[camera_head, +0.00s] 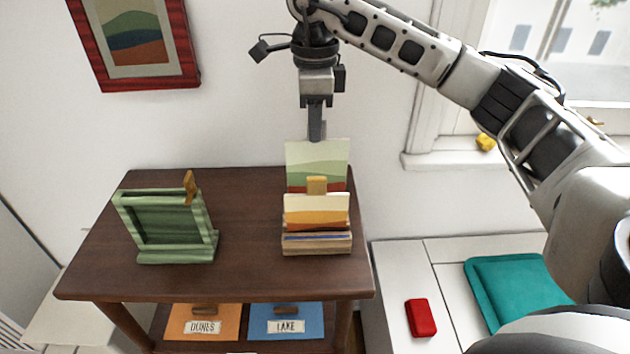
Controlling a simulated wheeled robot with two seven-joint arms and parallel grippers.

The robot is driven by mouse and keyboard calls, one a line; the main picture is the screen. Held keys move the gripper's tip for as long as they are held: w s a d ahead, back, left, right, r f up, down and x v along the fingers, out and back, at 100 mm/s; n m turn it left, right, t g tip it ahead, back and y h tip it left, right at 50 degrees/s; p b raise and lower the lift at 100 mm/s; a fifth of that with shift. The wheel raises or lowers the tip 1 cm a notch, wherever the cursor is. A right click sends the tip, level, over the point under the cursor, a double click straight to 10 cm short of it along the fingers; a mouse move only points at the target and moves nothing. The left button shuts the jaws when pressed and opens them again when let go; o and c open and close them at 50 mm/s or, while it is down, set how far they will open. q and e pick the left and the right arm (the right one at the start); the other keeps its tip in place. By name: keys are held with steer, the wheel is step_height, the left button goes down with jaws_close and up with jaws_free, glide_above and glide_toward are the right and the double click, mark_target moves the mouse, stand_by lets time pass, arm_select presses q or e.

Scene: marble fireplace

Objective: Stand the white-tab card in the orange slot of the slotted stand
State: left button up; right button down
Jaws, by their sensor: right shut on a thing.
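The slotted stand (317,246) is a low wooden block near the right end of the dark table, with a blue stripe showing along its front. A card with a cream and orange landscape (316,206) and a yellow-orange tab stands upright at the stand. Behind it is a card with a green landscape and red lower edge (317,158). My right gripper (317,138) points down and is shut on this card's top. Its tab is hidden by the fingers, so I cannot see its colour. The card's bottom and the orange slot are hidden by the front card. My left gripper is out of view.
A green frame (145,253) with a brown tab stands on the left of the table (250,270). Below are an orange DUNES panel (185,323) and a blue LAKE panel (300,316). A red block (421,318) and teal cushion (515,290) lie at right. The table's middle is clear.

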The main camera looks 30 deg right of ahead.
mark_target(315, 156)
step_height(315, 156, down, 6)
steer(key=shift+f, duration=0.35)
steer(key=c, duration=1.5)
jaws_free()
steer(key=shift+f, duration=0.1)
